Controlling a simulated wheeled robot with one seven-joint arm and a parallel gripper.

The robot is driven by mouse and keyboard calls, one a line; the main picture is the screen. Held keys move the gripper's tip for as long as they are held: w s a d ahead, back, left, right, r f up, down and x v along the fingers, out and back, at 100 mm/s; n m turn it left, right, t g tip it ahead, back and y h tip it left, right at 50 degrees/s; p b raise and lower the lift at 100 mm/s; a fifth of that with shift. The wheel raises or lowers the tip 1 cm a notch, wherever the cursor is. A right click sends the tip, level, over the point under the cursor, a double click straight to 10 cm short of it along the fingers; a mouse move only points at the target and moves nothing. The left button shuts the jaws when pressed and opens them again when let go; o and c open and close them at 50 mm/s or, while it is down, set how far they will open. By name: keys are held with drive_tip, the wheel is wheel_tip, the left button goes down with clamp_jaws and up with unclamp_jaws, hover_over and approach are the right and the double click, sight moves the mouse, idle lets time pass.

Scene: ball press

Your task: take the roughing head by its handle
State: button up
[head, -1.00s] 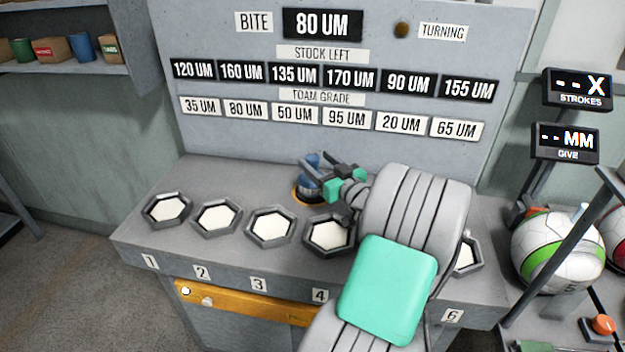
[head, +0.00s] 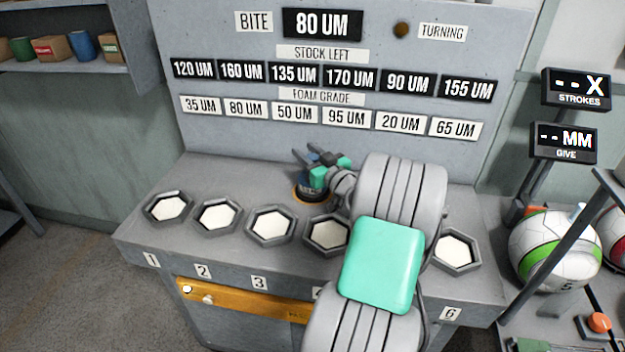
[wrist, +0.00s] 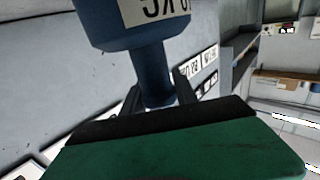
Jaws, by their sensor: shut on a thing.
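The roughing head stands in a yellow-rimmed spot at the back of the grey bench, mostly hidden behind my gripper in the head view. Its dark lower part (head: 309,194) shows below the jaws. In the wrist view its blue handle (wrist: 156,78) narrows to a neck below a wider blue top with a white label. My gripper (head: 321,170) is at the handle, and its dark fingers lie on both sides of the narrow blue neck in the wrist view (wrist: 158,95). It is shut on the handle.
Hexagonal cups with white pads, such as the one at number 3 (head: 270,227), line the bench front; my arm covers part of the row. A grey panel (head: 420,150) with number plates rises behind. Balls (head: 555,248) and a rack stand at right.

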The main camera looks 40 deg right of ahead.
clamp_jaws()
idle(0.8)
drive_tip(key=shift+r, duration=0.15)
